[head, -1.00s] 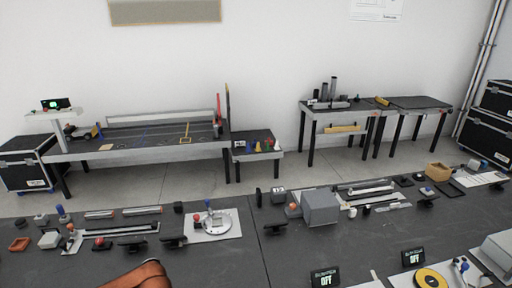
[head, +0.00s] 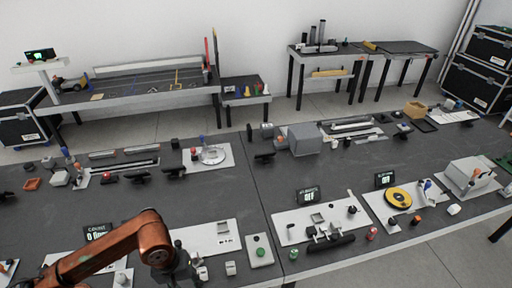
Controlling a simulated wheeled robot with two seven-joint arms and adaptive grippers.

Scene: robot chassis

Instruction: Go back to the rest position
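My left arm, orange-brown, comes in from the bottom left of the head view. Its dark gripper (head: 186,270) hangs at the lower middle, over the near part of the dark bench (head: 215,200). It is beside a white plate (head: 210,238) and a small white block (head: 230,268). The fingers are small and partly cut off by the bottom edge, so I cannot tell whether they are open or hold anything. My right gripper is not in view.
Near right are a board with black fixtures (head: 318,222), a board with a yellow disc (head: 398,197) and a grey box on a plate (head: 468,172). A larger grey box (head: 305,139) stands farther back. The bench between the rows is mostly clear.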

